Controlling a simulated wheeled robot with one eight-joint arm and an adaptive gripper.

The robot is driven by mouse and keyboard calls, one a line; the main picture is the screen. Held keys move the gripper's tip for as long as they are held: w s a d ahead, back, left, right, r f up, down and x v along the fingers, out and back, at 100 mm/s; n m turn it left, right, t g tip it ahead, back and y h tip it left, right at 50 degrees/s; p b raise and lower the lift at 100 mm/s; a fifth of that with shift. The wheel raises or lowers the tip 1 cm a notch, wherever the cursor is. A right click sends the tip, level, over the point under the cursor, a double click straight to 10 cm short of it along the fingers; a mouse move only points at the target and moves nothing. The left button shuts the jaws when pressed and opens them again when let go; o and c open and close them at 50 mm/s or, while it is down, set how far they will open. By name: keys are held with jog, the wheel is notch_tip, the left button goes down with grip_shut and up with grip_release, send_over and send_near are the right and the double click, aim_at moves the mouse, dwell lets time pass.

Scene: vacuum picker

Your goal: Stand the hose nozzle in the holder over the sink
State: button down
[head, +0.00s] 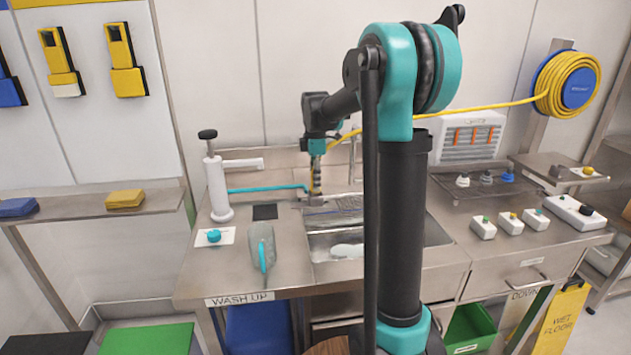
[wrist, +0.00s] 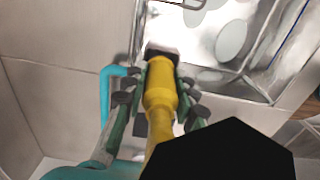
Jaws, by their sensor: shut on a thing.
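My gripper (head: 316,188) points down at the back left corner of the sink (head: 331,247). In the wrist view my gripper (wrist: 160,88) is shut on the yellow hose nozzle (wrist: 160,85), with a finger on each side. The nozzle's dark end (wrist: 161,52) sticks out past the fingertips, over the sink's edge. A yellow hose (head: 440,108) runs from the wall reel to my gripper. A small grey fitting (head: 313,201) sits just below the fingers in the head view. I cannot tell whether it is the holder, or whether the nozzle touches it.
A white pump bottle (head: 217,188) stands left of the sink; a teal tube (head: 265,188) runs from near it toward my gripper. A grey scoop-like thing (head: 261,246) lies on the counter. The hose reel (head: 568,84) hangs at the right. Small switch boxes (head: 510,222) stand right of the sink.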

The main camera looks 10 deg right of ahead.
jog(key=shift+f, duration=0.15)
jog(key=c, duration=1.2)
grip_release()
notch_tip(320, 180, up, 12)
jog(key=shift+r, duration=0.2)
